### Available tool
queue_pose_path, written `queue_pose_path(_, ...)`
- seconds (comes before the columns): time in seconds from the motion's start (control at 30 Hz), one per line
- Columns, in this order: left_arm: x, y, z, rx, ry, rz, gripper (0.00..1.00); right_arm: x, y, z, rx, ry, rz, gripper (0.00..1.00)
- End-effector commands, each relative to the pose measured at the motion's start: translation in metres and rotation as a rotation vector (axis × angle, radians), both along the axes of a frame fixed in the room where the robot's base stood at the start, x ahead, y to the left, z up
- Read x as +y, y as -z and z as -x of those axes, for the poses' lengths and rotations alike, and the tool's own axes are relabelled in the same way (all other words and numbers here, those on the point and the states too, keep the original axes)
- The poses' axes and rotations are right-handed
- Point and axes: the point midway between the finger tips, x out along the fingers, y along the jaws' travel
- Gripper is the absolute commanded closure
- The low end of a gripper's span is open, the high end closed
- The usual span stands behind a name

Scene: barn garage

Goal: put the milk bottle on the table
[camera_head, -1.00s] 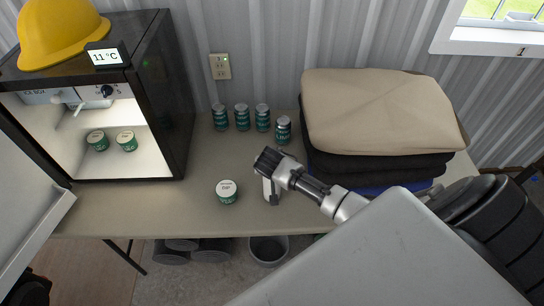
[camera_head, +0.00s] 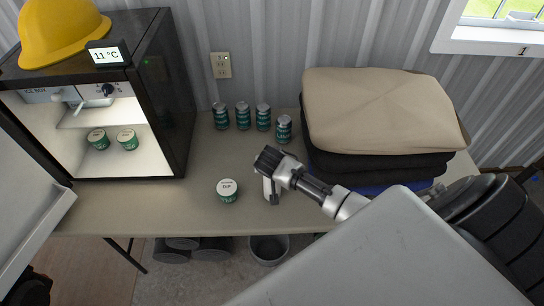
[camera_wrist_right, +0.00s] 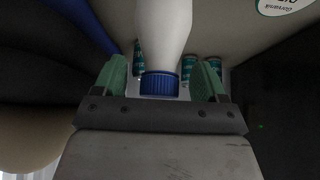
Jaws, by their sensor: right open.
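The milk bottle (camera_wrist_right: 164,30) is white with a blue cap (camera_wrist_right: 160,84). In the right wrist view it lies between the two green fingers of my right gripper (camera_wrist_right: 160,72), with a gap on each side. The gripper is open around the cap and neck. In the head view my right arm reaches over the table (camera_head: 170,212), and a small white part of what looks like the bottle (camera_head: 267,188) shows below the wrist, at the tabletop. Most of the bottle is hidden there by the arm. My left gripper is not in view.
A green-and-white tub (camera_head: 228,190) stands left of the gripper. Several green cans (camera_head: 242,116) stand near the wall. Folded cloths (camera_head: 380,115) are stacked at right. An open lit fridge (camera_head: 160,100) with tubs inside stands at left. The table's front left is clear.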

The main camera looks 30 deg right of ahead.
Motion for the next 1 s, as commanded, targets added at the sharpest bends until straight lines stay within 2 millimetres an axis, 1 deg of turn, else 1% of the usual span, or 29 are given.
queue_pose_path(0.17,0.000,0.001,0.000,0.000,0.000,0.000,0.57,0.010,-0.024,0.013,-0.004,-0.001,-0.002,0.28)
queue_pose_path(0.4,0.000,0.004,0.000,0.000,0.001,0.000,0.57,0.025,-0.064,0.033,-0.003,-0.001,-0.002,0.28)
queue_pose_path(0.53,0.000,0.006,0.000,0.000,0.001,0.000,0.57,0.031,-0.080,0.042,-0.002,0.000,-0.001,0.28)
queue_pose_path(0.73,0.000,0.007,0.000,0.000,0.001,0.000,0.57,0.035,-0.093,0.048,0.000,0.000,0.000,0.28)
queue_pose_path(1.0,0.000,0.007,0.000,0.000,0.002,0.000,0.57,0.038,-0.092,0.049,-0.004,-0.014,-0.004,0.28)
